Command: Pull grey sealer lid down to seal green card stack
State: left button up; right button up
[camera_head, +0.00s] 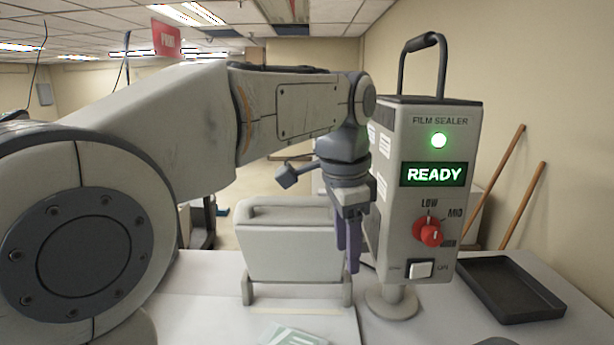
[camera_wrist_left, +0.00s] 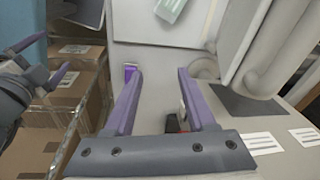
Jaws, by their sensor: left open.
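The grey sealer lid (camera_head: 290,240) stands raised and nearly upright, with a handle bar along its top, above the white sealer base (camera_head: 300,310). The green card stack (camera_head: 292,335) lies low in front, cut off by the picture's bottom edge; it also shows at the top of the left wrist view (camera_wrist_left: 172,8). My left gripper (camera_head: 347,262) points down at the lid's right edge, fingers apart and empty. Whether it touches the lid is unclear. My right gripper (camera_wrist_left: 46,60) shows at the left of the wrist view, its purple fingers apart with nothing seen between them.
The film sealer control box (camera_head: 430,200) stands right of the left gripper, its display reading READY. A black tray (camera_head: 508,288) lies to its right. In the wrist view, cardboard boxes (camera_wrist_left: 75,80) stand beyond the table's edge. My left arm fills much of the head view.

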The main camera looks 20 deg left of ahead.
aim_at(293, 199)
pick_arm(q)
jog(key=w+a+r+m+y+p, duration=0.1)
jog(key=w+a+r+m+p, duration=0.3)
jog(key=a+r, duration=0.85)
jog(key=shift+n+t, duration=0.4)
jog(key=shift+n, duration=0.3)
jog(key=w+f+b, duration=0.1)
jog(key=f, duration=0.1)
jog(key=w+f+b, duration=0.1)
jog(key=f, duration=0.1)
jog(key=w+d+f+b, duration=0.1)
jog(key=f, duration=0.1)
jog(key=shift+x, duration=0.75)
pick_arm(e)
jog(key=shift+r, duration=0.7)
pick_arm(q)
grip_shut()
